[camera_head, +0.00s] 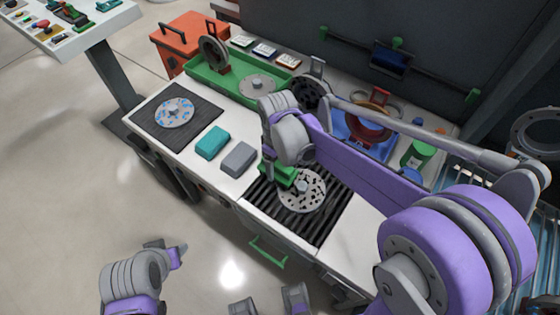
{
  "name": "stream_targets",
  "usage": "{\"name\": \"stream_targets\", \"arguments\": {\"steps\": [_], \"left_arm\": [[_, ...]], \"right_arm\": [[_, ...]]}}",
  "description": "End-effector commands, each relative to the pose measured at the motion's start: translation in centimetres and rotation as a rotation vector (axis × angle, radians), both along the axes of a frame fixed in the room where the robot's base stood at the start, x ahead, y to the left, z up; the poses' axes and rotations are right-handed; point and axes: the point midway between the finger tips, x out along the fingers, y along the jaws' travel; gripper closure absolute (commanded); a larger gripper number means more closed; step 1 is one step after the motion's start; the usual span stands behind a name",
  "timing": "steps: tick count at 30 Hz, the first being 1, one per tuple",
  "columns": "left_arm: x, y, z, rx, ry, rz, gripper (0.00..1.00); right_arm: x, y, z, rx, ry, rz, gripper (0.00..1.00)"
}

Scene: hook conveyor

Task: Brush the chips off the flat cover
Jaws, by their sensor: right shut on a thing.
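A round flat cover (303,194) with a raised hub lies on a black ribbed grate at the front middle of the bench. Dark chips are scattered over its face. My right gripper (270,165) is shut on a green brush (279,176), at the cover's left edge. My arm hides part of the gripper, and I cannot tell whether the brush touches the cover. My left gripper (178,253) is low at the lower left, over the floor and away from the bench. I cannot tell whether it is open or shut.
A disc with blue patches (174,112) lies on a dark mat (205,121). Teal (212,142) and grey (238,159) blocks lie left of the grate. Behind are a green tray (218,85), a blue tray (376,148) and a green can (417,154). A roller conveyor is at right.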

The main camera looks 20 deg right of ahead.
Motion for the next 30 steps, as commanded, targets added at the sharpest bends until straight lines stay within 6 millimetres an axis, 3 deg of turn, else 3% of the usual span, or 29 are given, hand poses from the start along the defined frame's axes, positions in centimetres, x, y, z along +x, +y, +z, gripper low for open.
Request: {"name": "stream_targets", "arguments": {"steps": [11, 30], "left_arm": [[0.0, 0.0, -0.2, 0.0, 0.001, 0.0, 0.5], [0.0, 0.0, -0.1, 0.0, 0.001, 0.0, 0.5]], "right_arm": [[-1.1, 1.4, -0.2, 0.0, 0.0, 0.0, 0.7], [0.5, -0.7, -0.1, 0.0, 0.0, -0.001, 0.7]]}}
